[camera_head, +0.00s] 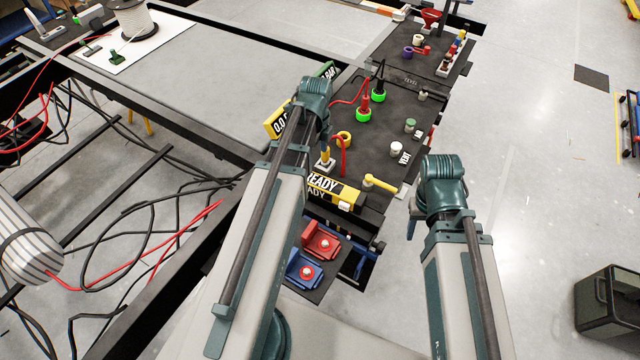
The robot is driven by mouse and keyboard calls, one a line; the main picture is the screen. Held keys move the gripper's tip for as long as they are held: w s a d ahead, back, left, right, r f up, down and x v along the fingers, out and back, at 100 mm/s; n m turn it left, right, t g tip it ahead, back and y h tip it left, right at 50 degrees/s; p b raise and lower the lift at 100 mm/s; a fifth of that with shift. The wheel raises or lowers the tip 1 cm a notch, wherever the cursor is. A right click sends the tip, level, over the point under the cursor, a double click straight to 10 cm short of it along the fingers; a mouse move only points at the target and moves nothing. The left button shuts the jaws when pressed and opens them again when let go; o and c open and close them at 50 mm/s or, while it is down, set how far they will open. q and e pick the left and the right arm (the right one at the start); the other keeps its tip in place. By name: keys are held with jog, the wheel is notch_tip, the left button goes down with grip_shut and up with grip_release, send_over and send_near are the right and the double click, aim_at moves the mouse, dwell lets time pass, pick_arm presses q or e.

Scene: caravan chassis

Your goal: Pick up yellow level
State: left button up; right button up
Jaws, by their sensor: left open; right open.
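No plain spirit level can be made out. A yellow lever-shaped piece (381,183) lies at the front right of the dark bench top (375,140), beside a yellow-and-black box marked READY (335,189). My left gripper (314,112) is over the left part of the bench; its wrist hides most of its fingers, and it is open with nothing seen in it. My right gripper (414,218) is right of the bench, over the floor, apart from the yellow piece. It is open and appears empty; its wrist partly covers the fingers.
A yellow-edged display reading 0.0 (275,123) stands behind my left arm. Red and black plugs in green rings (363,115), knobs and a white cap (396,149) crowd the bench. Red and blue blocks (320,243) sit below its front.

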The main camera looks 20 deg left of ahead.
aim_at(317, 180)
pick_arm(q)
notch_tip(317, 180, down, 9)
jog(key=b, duration=0.8)
jog(key=shift+r+b, duration=0.1)
jog(key=shift+b, duration=0.25)
jog(key=f+b, duration=0.5)
jog(key=shift+w+a+f, duration=0.15)
jog(key=shift+w, duration=0.1)
grip_shut()
